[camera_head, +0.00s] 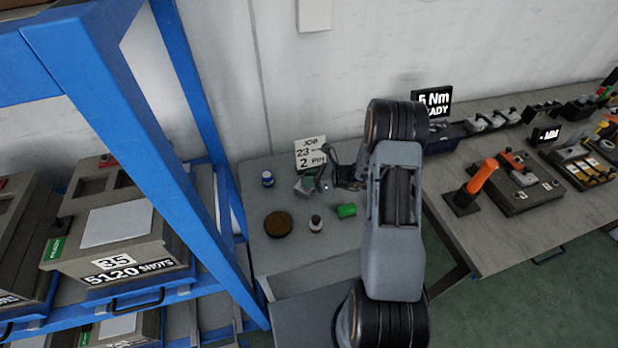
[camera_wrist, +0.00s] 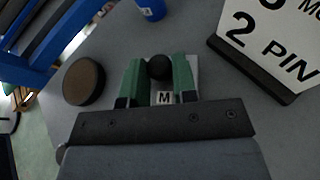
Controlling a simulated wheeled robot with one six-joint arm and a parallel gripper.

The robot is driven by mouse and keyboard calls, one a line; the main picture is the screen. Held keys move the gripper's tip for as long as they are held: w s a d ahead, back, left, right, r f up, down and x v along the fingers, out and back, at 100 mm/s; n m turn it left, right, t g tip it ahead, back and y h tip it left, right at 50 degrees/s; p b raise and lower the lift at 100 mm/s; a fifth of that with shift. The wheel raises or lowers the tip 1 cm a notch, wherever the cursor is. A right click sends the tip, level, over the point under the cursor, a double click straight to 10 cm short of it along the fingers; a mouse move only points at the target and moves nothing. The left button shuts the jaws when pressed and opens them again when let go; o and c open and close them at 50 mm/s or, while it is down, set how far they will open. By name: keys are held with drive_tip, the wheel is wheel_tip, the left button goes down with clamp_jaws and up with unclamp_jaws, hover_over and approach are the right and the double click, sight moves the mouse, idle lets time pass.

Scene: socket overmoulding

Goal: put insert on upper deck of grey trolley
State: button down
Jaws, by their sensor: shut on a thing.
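My gripper (camera_head: 322,183) is over the back of a grey trolley's upper deck (camera_head: 265,250) in the head view. In the wrist view its two green-faced fingers (camera_wrist: 158,80) are shut on a small insert (camera_wrist: 159,67) with a round black top. A white tag marked M shows just below that top, between the fingers. A pale grey, angular piece shows at the gripper in the head view. I cannot tell whether the insert touches the deck; its lower part is hidden.
On the deck are a brown disc (camera_head: 278,224), a blue can (camera_head: 267,179), a small dark-topped bottle (camera_head: 316,224), a green cylinder (camera_head: 347,210) and a job sign (camera_head: 310,153). A blue rack (camera_head: 150,150) stands left, a workbench (camera_head: 515,225) right. Front left deck is clear.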

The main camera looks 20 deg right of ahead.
drive_tip(key=shift+f, duration=0.15)
drive_tip(key=c, duration=0.9)
unclamp_jaws()
